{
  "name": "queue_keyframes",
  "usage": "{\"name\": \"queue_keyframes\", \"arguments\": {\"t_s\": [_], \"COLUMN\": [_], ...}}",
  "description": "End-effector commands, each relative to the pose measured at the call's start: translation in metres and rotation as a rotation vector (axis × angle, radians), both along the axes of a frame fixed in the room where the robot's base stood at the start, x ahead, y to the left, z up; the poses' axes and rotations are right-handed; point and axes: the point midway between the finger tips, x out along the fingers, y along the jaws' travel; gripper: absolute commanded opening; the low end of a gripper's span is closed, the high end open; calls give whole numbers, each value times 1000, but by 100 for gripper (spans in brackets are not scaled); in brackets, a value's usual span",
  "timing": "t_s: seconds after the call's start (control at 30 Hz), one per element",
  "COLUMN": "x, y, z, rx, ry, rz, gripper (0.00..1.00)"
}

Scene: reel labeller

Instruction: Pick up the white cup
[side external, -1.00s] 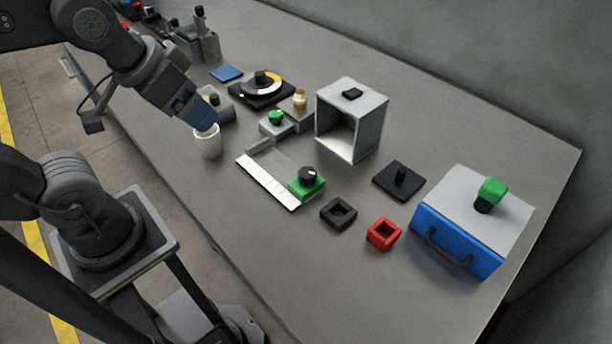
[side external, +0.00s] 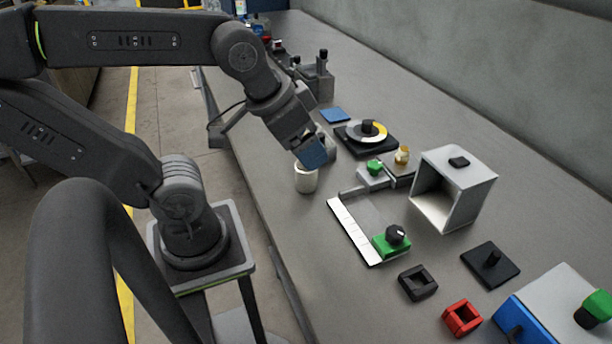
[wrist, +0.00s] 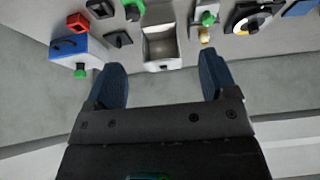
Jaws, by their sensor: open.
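The white cup (side external: 306,182) stands upright on the grey bench near its front edge in the side view. My gripper (side external: 314,158) has blue fingers and is tilted, with its tips at the cup's upper rim in the picture. The fingers cover part of the cup's top, and I cannot tell whether they touch it. In the wrist view my gripper (wrist: 163,65) is open, with its two blue fingers wide apart and nothing between them. The cup does not show in the wrist view.
A grey open box (side external: 455,190), a round dial (side external: 367,131) on a black base, a white strip (side external: 354,231) with a green block (side external: 392,245), a black frame (side external: 418,283) and a red frame (side external: 462,318) stand on the bench. Bare bench lies below the cup.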

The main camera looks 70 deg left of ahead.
Motion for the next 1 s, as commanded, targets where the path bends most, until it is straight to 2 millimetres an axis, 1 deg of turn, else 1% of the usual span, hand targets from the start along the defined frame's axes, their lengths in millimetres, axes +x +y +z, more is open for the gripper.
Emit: {"name": "queue_keyframes", "arguments": {"t_s": [0.3, 0.43, 0.63, 0.73, 0.87, 1.0], "x": [0, 0, 0, 4, 18, 40], "y": [0, 0, 0, 4, 18, 44], "z": [0, 0, 0, -1, -8, -22], "rx": [0, 0, 1, 30, 148, 326], "ry": [0, 0, 0, 13, 75, 196], "rz": [0, 0, -2, -30, -170, -440], "gripper": [79, 90, 90, 90, 90, 90]}}
